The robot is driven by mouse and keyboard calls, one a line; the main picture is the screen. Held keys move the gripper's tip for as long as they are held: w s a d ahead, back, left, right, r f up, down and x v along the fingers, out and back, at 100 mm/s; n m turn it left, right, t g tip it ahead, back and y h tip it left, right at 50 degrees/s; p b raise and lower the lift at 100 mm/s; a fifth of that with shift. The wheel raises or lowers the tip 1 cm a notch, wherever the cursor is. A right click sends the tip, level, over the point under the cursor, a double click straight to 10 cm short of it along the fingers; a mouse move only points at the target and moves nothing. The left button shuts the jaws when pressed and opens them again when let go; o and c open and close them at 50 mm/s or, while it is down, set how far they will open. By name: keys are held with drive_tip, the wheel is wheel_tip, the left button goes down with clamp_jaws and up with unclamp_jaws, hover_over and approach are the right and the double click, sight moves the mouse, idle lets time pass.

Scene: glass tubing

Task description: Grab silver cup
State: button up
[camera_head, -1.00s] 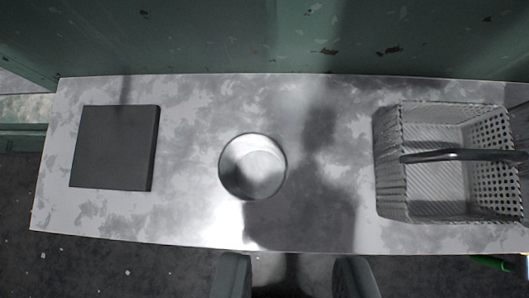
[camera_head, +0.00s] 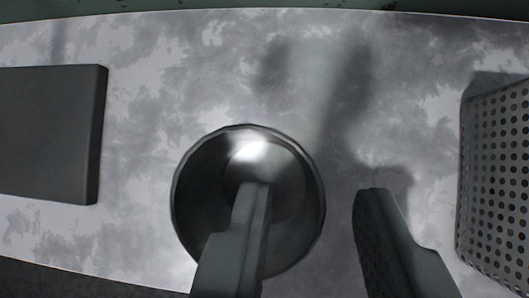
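The silver cup (camera_head: 195,205) stands upright on the grey mottled table (camera_head: 150,110), seen from above with its round mouth up. My gripper (camera_head: 310,190) is open, with a wide gap between its two fingers. The left finger overlaps the cup's mouth in the picture and hides part of its inside and near rim. The right finger is to the right of the cup, over bare table. The cup's right wall lies between the two fingers in the picture. I cannot tell whether the left finger is inside the cup or above it.
A dark square slab (camera_head: 50,135) lies on the table at the left. A perforated basket (camera_head: 495,180) stands at the right edge, partly cut off. The table is clear behind the cup and between cup and basket. A shadow falls behind the cup.

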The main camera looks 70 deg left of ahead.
drive_tip(key=shift+c, duration=0.5)
clamp_jaws()
